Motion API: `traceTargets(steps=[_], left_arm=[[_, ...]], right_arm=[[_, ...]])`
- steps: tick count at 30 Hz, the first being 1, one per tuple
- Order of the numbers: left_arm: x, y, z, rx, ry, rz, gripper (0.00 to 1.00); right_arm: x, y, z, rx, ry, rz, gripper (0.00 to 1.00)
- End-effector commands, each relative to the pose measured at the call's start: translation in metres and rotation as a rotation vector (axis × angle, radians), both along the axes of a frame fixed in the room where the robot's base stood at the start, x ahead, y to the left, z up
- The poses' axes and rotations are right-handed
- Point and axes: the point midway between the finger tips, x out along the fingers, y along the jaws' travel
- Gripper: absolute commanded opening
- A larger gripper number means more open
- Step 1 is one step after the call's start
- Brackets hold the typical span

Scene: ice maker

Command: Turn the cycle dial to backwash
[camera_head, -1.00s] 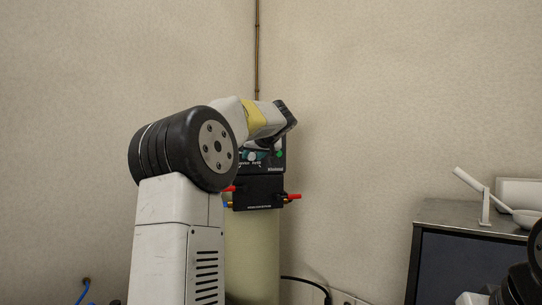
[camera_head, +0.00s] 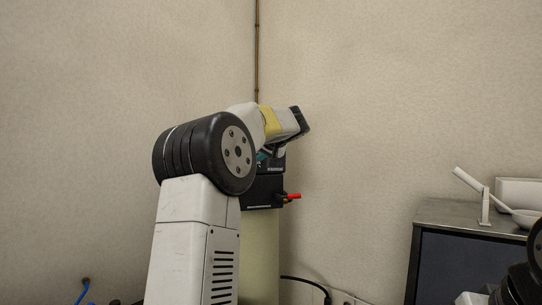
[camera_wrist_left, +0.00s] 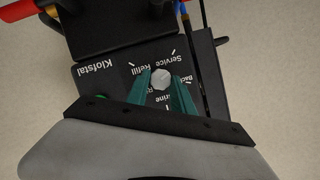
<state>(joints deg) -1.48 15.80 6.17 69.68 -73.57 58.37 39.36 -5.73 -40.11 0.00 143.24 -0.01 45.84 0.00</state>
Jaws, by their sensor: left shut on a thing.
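The cycle dial (camera_wrist_left: 161,78) is a pale, many-sided knob on the black control head (camera_wrist_left: 112,73), which is marked Klofstal. My left gripper (camera_wrist_left: 163,84) has its teal fingers on both sides of the dial and is shut on it. Printed labels around the dial include Service, Refill and partly covered words starting "Back" and "Brine". I cannot tell which label the dial points to. In the head view my left arm hides most of the control head (camera_head: 265,190), with a little teal finger showing. My right gripper is not in view.
The control head tops a pale upright tank (camera_head: 261,255) in the room corner. A red-handled valve (camera_head: 292,197) sticks out on its right. A grey-topped dark cabinet (camera_head: 460,250) carrying a white scoop-like object (camera_head: 472,184) stands at the right.

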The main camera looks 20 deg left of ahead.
Motion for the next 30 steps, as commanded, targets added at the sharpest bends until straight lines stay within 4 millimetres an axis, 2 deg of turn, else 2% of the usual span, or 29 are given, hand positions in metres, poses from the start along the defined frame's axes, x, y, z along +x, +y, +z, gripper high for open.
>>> traceTargets(steps=[18,30], left_arm=[[0.0024,-0.0045,-0.0043,0.455,0.329,-0.002,0.0],[0.003,-0.0043,-0.0061,0.618,0.447,-0.002,0.0]], right_arm=[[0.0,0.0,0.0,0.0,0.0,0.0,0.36],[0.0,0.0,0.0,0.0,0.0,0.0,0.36]])
